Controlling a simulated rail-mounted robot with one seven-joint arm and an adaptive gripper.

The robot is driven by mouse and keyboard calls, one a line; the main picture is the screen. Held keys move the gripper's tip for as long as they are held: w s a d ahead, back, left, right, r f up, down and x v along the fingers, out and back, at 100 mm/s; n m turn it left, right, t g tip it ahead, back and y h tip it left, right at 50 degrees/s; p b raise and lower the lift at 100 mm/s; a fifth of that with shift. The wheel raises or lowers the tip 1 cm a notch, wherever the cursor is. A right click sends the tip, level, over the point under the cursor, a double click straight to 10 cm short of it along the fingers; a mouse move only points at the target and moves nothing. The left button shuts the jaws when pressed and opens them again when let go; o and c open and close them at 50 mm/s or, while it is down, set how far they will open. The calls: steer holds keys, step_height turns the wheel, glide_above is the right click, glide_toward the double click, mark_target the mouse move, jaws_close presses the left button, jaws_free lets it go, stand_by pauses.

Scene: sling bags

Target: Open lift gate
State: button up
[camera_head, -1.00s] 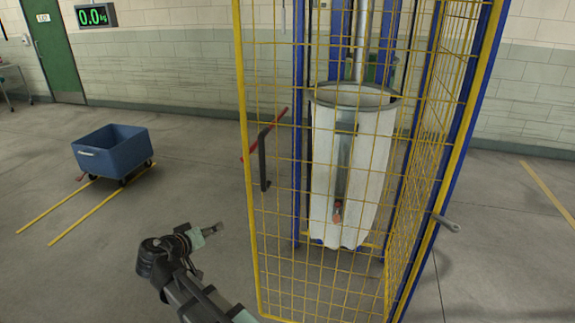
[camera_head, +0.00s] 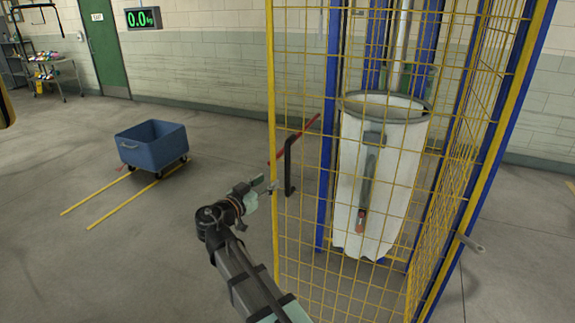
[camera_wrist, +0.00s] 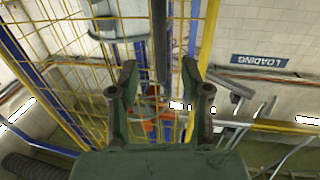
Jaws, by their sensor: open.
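The lift gate (camera_head: 274,130) is a yellow wire mesh cage front standing before a blue-framed lift. A black bracket-shaped handle (camera_head: 289,165) shows at the gate's left edge in the head view. My gripper (camera_head: 265,186) is just left of and slightly below this handle, and looks apart from it. In the wrist view my gripper (camera_wrist: 160,78) has its two fingers spread with nothing held. A dark upright bar (camera_wrist: 160,35), likely the handle, lies beyond and between the fingers. Its exact distance is unclear.
A white bin (camera_head: 385,170) with a grey rim stands behind the mesh. A blue cart (camera_head: 152,146) stands on yellow floor lines at left. The floor between cart and cage is clear.

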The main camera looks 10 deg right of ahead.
mark_target(286, 169)
steer(key=p+x, duration=0.3)
steer(key=x, duration=0.8)
steer(key=shift+w+d+p, duration=0.1)
steer(key=shift+d+p, duration=0.05)
steer(key=shift+p, duration=0.25)
steer(key=shift+f, duration=0.1)
jaws_close()
